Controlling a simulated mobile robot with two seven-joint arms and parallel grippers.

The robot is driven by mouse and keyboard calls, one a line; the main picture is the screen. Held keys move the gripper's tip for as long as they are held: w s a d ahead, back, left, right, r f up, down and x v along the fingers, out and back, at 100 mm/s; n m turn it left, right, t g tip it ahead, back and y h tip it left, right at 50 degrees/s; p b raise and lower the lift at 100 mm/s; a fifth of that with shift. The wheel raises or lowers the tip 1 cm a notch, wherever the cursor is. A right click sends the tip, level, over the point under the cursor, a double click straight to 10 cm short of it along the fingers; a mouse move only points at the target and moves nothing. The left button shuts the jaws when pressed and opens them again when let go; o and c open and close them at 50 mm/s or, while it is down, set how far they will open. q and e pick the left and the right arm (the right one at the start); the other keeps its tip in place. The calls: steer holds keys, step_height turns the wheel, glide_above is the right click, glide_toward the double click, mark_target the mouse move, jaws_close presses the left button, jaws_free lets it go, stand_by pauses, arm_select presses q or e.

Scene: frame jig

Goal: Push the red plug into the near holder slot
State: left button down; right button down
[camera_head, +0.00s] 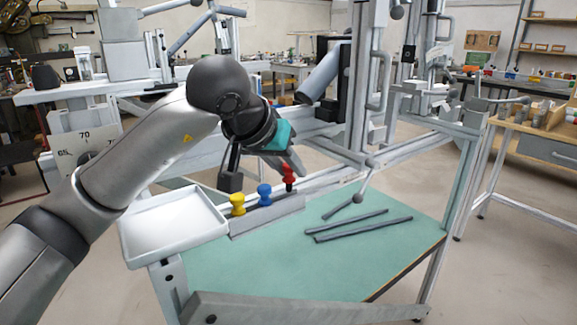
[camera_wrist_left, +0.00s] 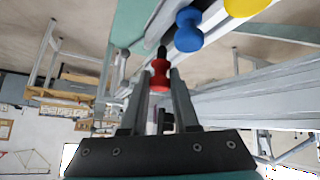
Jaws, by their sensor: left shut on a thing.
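The red plug (camera_head: 288,172) is held between the fingertips of my left gripper (camera_head: 291,163), at the right part of the grey holder (camera_head: 268,217). In the left wrist view the red plug (camera_wrist_left: 160,76) sits between the two fingers, with its dark tip (camera_wrist_left: 162,52) showing beyond them. The tip points down toward the holder rail in the head view; whether it touches a slot, I cannot tell. The blue plug (camera_head: 264,194) and yellow plug (camera_head: 237,204) stand upright in the holder to the left. The slot openings are hidden. My right gripper is not in view.
A white tray (camera_head: 173,228) lies left of the holder on the green table (camera_head: 285,265). Dark rods (camera_head: 360,225) lie on the right part of the table. A metal frame with a lever stands behind. The front middle of the table is clear.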

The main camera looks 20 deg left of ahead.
mark_target(287, 182)
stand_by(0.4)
arm_select(q)
steer(key=shift+f, duration=0.1)
steer(key=shift+f+b, duration=1)
steer(key=shift+f, duration=0.2)
steer(key=shift+s+d+f, duration=0.1)
steer(key=shift+f, duration=0.2)
steer(key=c, duration=0.6)
jaws_free()
steer(key=shift+f, duration=0.1)
